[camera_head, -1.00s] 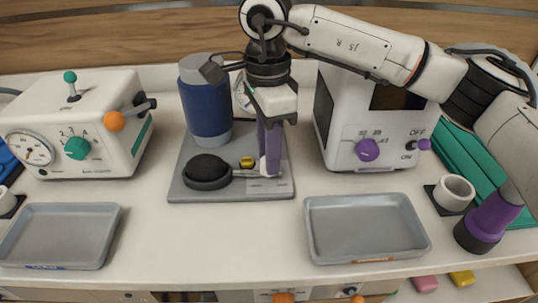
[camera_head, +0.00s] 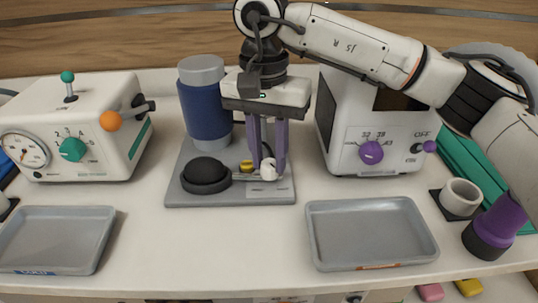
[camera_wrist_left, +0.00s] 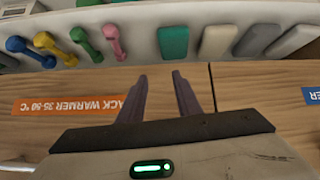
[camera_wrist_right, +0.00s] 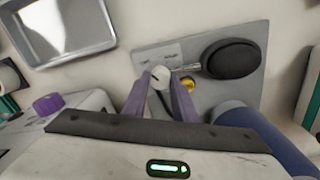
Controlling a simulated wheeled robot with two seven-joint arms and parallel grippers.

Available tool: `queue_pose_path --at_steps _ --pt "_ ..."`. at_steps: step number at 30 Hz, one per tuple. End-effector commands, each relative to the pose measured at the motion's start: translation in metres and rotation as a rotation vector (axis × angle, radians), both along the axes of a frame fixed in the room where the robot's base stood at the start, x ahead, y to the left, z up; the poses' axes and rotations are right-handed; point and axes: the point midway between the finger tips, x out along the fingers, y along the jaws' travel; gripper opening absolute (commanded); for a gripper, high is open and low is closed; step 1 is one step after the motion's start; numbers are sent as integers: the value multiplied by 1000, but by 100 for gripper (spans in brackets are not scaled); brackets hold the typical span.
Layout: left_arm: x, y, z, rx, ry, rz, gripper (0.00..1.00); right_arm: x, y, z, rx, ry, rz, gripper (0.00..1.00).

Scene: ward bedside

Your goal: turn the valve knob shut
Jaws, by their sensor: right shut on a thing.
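The white valve knob (camera_head: 268,169) stands at the front right of a grey base plate (camera_head: 184,200), at the end of a thin metal pipe beside a printed label. My right gripper (camera_head: 267,165) reaches down from above, its two purple fingers shut on the knob, one on each side. In the right wrist view the knob (camera_wrist_right: 160,76) sits between the fingertips, with a small dark mark on its top. My left gripper (camera_wrist_left: 160,78) shows only in its own wrist view, fingers apart and empty, above a wooden surface.
The plate also carries a blue cylinder (camera_head: 207,110), a black round part (camera_head: 206,175) and a small yellow part (camera_head: 246,166). White machines stand left (camera_head: 75,125) and right (camera_head: 345,135). Grey trays (camera_head: 55,240) (camera_head: 370,232) lie in front, with bare table between them.

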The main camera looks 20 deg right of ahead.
Motion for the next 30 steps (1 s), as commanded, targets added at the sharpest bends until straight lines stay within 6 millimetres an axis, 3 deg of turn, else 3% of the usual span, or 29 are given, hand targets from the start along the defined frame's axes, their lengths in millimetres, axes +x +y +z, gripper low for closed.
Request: queue_pose_path --at_steps 12,28,29,30 --pt "1 -1 -1 0 -2 -1 31 0 0 2 1 -4 182 3" --pt "0 -1 -3 0 3 -2 31 0 0 2 1 -4 205 3" --pt "0 -1 -3 0 3 -2 31 0 0 2 1 -4 205 27" --pt "0 -1 -3 0 3 -2 31 0 0 2 1 -4 205 34"
